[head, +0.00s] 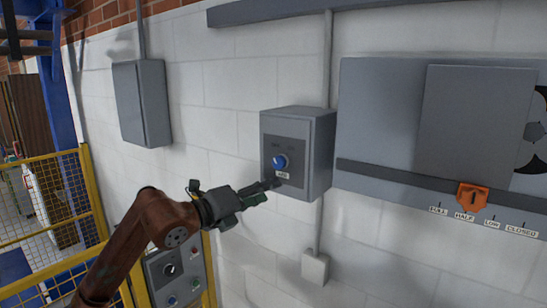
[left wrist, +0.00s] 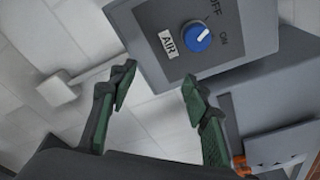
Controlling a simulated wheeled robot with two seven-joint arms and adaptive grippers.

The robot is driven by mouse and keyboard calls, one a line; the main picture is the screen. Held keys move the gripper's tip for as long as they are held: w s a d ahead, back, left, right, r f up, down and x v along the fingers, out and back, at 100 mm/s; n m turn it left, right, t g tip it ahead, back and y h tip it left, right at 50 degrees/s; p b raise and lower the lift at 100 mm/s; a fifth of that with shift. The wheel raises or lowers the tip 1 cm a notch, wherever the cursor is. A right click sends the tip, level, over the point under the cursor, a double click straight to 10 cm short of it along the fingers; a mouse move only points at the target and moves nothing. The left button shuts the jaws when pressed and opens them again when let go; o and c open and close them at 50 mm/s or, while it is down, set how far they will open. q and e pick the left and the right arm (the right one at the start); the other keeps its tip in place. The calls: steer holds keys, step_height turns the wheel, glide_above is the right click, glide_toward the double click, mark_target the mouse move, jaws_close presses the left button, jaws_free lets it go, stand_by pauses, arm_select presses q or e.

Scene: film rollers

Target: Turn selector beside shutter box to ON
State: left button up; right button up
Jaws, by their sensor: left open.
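The selector is a blue knob (head: 280,162) with a pale pointer mark, on the front of a grey box (head: 318,155) on the wall. In the left wrist view the knob (left wrist: 196,36) has OFF and ON marks beside it and an AIR label (left wrist: 169,43). I cannot tell for sure which mark the pointer faces. My left gripper (head: 271,190) is just below the knob in the head view. In the left wrist view its green-padded fingers (left wrist: 158,82) are apart with nothing between them, short of the knob. My right gripper is not in view.
The shutter box (head: 380,105) stands to the right, with an orange slider (head: 472,197) near HALF on its scale. A grey wall box (head: 142,103) hangs at upper left. A control panel (head: 175,275) and yellow fence (head: 92,195) are at lower left. A small pale box (head: 315,267) is below.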

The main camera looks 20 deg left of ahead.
mark_target(276, 164)
arm_select(q)
step_height(276, 164, up, 6)
steer(key=s+a+t+y, duration=0.2)
steer(key=p+x, duration=0.1)
steer(key=x, duration=0.1)
steer(key=p+x, duration=0.1)
steer(key=x, duration=0.1)
steer(key=p+x, duration=0.1)
steer(key=x, duration=0.1)
steer(key=shift+s+d, duration=0.15)
steer(key=shift+d, duration=0.1)
steer(key=shift+w+d+f+p, duration=0.1)
steer(key=shift+w+d+p, duration=0.15)
steer(key=shift+w+p, duration=0.3)
steer(key=shift+w, duration=0.1)
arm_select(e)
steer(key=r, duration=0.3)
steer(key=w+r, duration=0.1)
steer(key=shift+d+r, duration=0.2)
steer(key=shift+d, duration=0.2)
arm_select(q)
steer(key=shift+c, duration=0.4)
steer(key=c, duration=1.1)
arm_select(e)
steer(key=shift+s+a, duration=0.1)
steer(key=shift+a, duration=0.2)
